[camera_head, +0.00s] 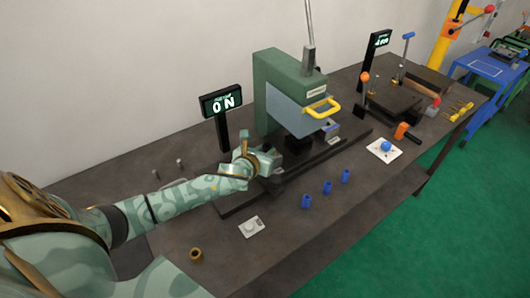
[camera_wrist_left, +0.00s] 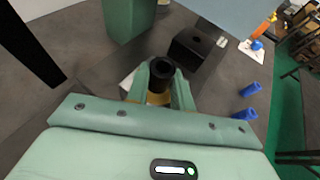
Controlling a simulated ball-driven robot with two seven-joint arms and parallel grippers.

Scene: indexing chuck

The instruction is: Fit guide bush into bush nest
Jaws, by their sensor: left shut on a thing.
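My left gripper (camera_wrist_left: 160,84) is shut on a dark, hollow round bush (camera_wrist_left: 162,68), which looks like the guide bush. Its open bore faces the wrist camera. A dark block (camera_wrist_left: 191,46) with a small round hole in its top, which may be the bush nest, stands just beyond and to the right of the bush. The bush is apart from that hole in the picture. In the head view my left gripper (camera_head: 270,164) is over the front of the press base, and the bush cannot be made out there. My right gripper is not in view.
Three blue cylinders (camera_head: 327,187) stand in front on the table. A bronze ring (camera_head: 196,254), a white plate (camera_head: 251,227) and a display reading "0 N" (camera_head: 222,103) are nearby. The front table area is mostly clear.

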